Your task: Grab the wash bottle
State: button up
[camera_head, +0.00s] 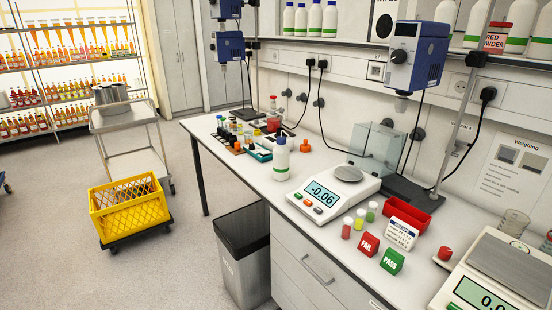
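A white bottle (281,159) with a green band low on its side stands upright on the bench, left of the scale. A smaller red bottle or flask (273,121) with a red top stands further back on the bench. It is too small to tell which of these is the wash bottle. Similar white bottles (314,18) with green bands stand on the wall shelf. My gripper is not in view.
The bench (262,187) holds a scale (333,193), small colored vials, FAIL (367,244) and PASS (392,261) blocks and a red tray (405,212). A grey bin (243,262) stands against the bench. A yellow crate (128,207) sits on a low dolly.

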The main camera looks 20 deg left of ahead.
aim_at(281, 153)
jog(key=i+j, duration=0.2)
jog(key=j, duration=0.2)
jog(key=i+j, duration=0.25)
jog(key=j, duration=0.15)
jog(key=i+j, duration=0.2)
jog(key=j, duration=0.2)
jog(key=i+j, duration=0.25)
jog(key=j, duration=0.15)
jog(key=i+j, duration=0.2)
jog(key=j, duration=0.2)
